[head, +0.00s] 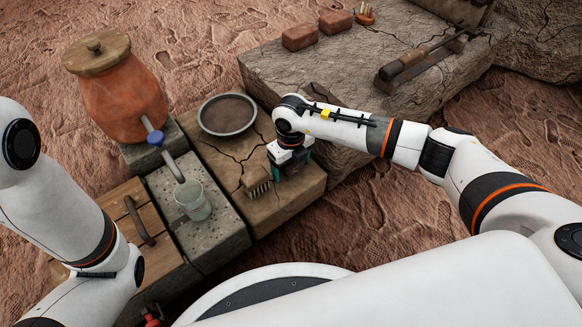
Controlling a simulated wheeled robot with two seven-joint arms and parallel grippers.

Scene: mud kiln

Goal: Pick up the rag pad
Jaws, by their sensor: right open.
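My right gripper (286,172) points down over the right part of the cracked clay block, its fingers dark and partly hidden by its own white wrist. It is open. Just left of it a small tan, ribbed, brush-like piece (257,182) stands on the block, close to the fingers; I cannot tell whether they touch. No rag pad can be made out for certain. My left gripper is not in view.
A shallow round pan (227,115) sits behind on the clay block. To the left are a glass cup (193,201), a lidded orange clay pot (118,97) with a tap, and a wooden lid with a handle (139,221). Bricks (300,36) and a long-handled tool (415,61) lie on the stone slab.

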